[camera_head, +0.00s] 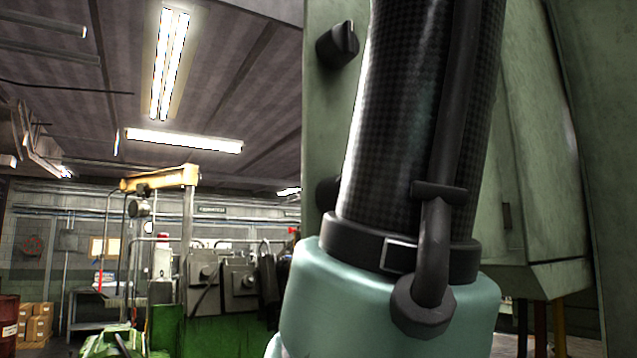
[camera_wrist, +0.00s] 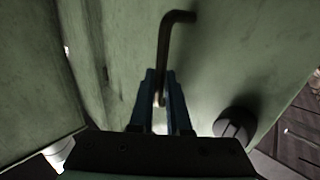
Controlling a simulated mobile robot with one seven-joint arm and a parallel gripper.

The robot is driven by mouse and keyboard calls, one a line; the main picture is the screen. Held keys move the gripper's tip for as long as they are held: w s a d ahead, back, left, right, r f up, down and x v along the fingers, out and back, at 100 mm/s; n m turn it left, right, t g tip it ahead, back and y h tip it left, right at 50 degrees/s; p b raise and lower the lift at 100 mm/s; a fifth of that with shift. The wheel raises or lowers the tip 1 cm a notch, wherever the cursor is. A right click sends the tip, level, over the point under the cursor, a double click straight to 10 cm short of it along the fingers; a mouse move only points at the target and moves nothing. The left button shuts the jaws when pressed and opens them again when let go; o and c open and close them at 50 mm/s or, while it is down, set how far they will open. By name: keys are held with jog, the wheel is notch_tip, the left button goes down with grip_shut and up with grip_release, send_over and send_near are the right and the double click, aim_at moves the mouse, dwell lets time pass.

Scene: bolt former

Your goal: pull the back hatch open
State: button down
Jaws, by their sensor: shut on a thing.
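The hatch shows as a worn green panel (camera_wrist: 225,60) filling the middle and right of the wrist view. A dark bent bar handle (camera_wrist: 165,45) stands on it. The two blue fingers of my gripper (camera_wrist: 160,85) are shut on the lower part of this handle, one finger on each side. In the head view, my arm hides the handle and the gripper; a green panel (camera_head: 318,120) shows beside it. I cannot tell how far the hatch stands from its frame.
A black round knob (camera_wrist: 236,124) sits on the panel right of my gripper. Another knob (camera_head: 338,45) shows in the head view. Green machine housing (camera_head: 545,150) stands close on the right. Green machinery (camera_head: 225,290) and stacked cardboard boxes (camera_head: 36,322) are farther back left.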

jog(key=shift+s+d+r, duration=0.1)
jog(key=shift+s+d, duration=0.25)
jog(key=shift+s, duration=0.05)
jog(key=c, duration=1.2)
grip_release()
jog(key=shift+o, duration=0.2)
jog(key=shift+w, duration=0.1)
